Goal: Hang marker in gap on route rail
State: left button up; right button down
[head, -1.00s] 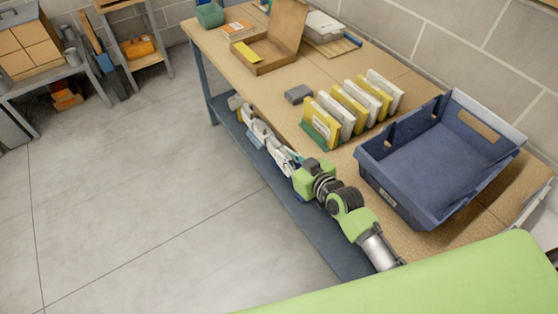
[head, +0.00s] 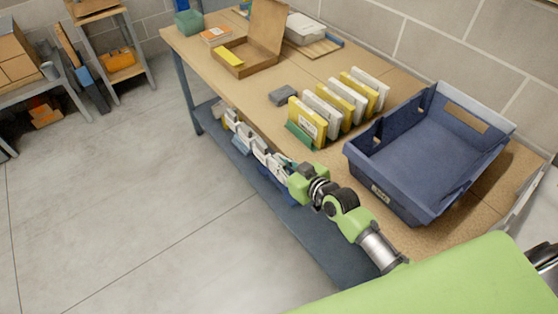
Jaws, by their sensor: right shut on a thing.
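My right gripper (head: 288,172) is beside the front edge of the bench, low behind my green wrist. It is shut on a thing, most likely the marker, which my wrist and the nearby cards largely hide. A row of several white and pale cards (head: 246,138) runs along the bench's front side, just left of the gripper. The route rail and its gap cannot be made out clearly among them. I cannot tell whether the held marker touches the rail. My left gripper is not in view.
The bench top (head: 205,57) carries a blue crate (head: 420,203), several upright yellow and white packets (head: 309,120), a small grey block (head: 283,95) and an open cardboard box (head: 262,62). A blue lower shelf (head: 305,232) runs below.

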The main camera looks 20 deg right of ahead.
jog(key=c, duration=2)
grip_release()
jog(key=shift+c, duration=0.2)
jog(key=v, duration=1.2)
jog(key=shift+s, duration=0.1)
